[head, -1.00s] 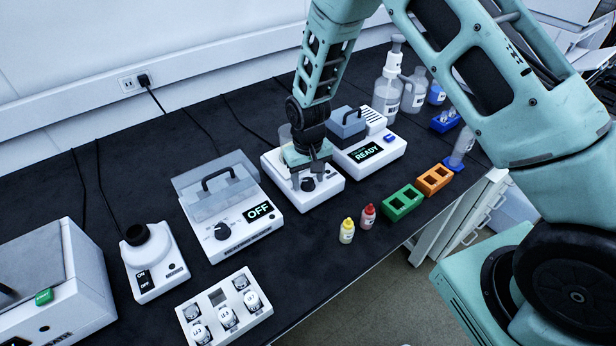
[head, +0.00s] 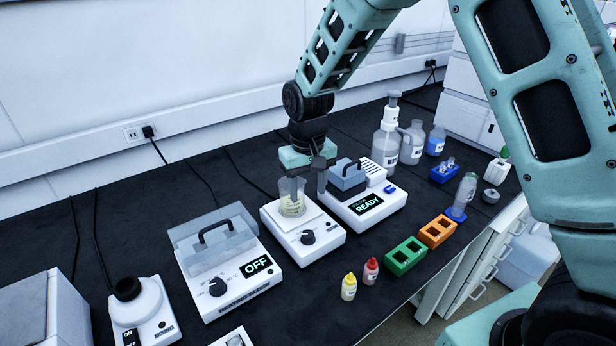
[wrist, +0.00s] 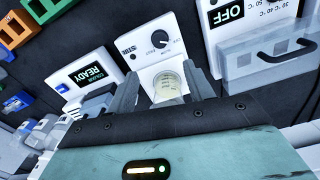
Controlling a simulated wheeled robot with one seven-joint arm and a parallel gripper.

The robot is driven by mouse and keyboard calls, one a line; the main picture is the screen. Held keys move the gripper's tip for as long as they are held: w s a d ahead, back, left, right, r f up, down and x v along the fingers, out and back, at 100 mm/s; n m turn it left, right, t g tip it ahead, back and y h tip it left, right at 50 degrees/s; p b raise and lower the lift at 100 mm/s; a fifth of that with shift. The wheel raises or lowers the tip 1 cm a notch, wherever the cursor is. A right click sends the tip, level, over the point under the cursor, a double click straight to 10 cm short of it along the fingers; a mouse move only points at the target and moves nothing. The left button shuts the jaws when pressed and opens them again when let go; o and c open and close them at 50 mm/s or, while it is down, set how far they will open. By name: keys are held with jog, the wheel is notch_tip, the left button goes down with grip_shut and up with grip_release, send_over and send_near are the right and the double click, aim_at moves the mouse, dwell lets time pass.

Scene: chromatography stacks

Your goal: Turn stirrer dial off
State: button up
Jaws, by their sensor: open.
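The stirrer (head: 328,248) is a white box with a black dial (head: 308,237) on its sloped front. A clear beaker (head: 292,207) with pale yellow liquid stands on its top plate. My gripper (head: 306,190) is open and empty, above and behind the dial, close to the beaker. In the wrist view the dial (wrist: 160,39) shows beyond the fingertips, clear of them. The beaker (wrist: 168,86) appears between the two fingers in that view; I cannot tell whether they touch it. The dial's exact setting is too small to read.
Right of the stirrer is a white device reading READY (head: 368,204). Left is a lidded white device reading OFF (head: 258,265). Yellow (head: 349,287) and red (head: 370,270) dropper bottles and green (head: 405,256) and orange (head: 437,232) racks stand in front to the right.

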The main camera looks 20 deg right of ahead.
jog(key=shift+r, duration=1.8)
jog(key=shift+s, duration=0.1)
jog(key=s+a+r+n+y, duration=0.1)
jog(key=s+a+r+n, duration=0.15)
jog(key=s, duration=0.45)
jog(key=s+a+r+n, duration=0.1)
jog(key=s+a+r, duration=0.1)
jog(key=s+a, duration=0.35)
jog(key=s+d+n, duration=0.1)
jog(key=s+n, duration=0.2)
jog(key=s, duration=1.4)
jog(key=shift+d+r, duration=0.25)
jog(key=shift+d, duration=0.05)
